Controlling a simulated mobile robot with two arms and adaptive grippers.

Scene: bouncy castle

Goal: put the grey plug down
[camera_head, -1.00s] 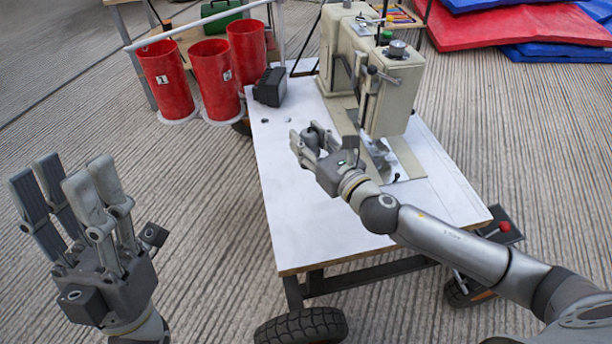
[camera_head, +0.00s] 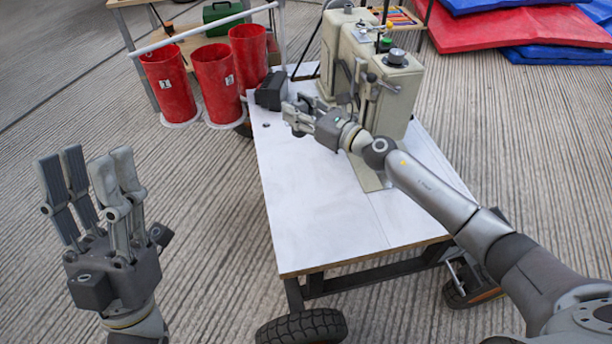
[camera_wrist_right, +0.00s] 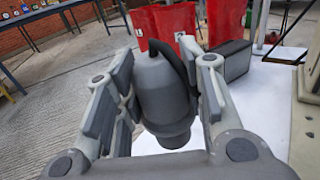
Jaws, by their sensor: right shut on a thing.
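The grey plug (camera_wrist_right: 160,92) is between the fingers of my right gripper (camera_wrist_right: 163,105) in the right wrist view. It is a rounded grey body with a darker lower end and a dark curved strip along its upper right. In the head view my right gripper (camera_head: 298,117) is over the far left part of the white table (camera_head: 315,205), and the fingers mostly hide the plug. I cannot tell whether the plug touches the tabletop. My left gripper (camera_head: 97,190) is open and empty, fingers up, left of the table.
A black box (camera_head: 270,88) stands at the table's far left corner, close beyond my right gripper. A beige sewing machine (camera_head: 370,80) stands behind my right forearm. Red numbered bins (camera_head: 217,82) are beyond the table's far left edge. The table's near part is clear.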

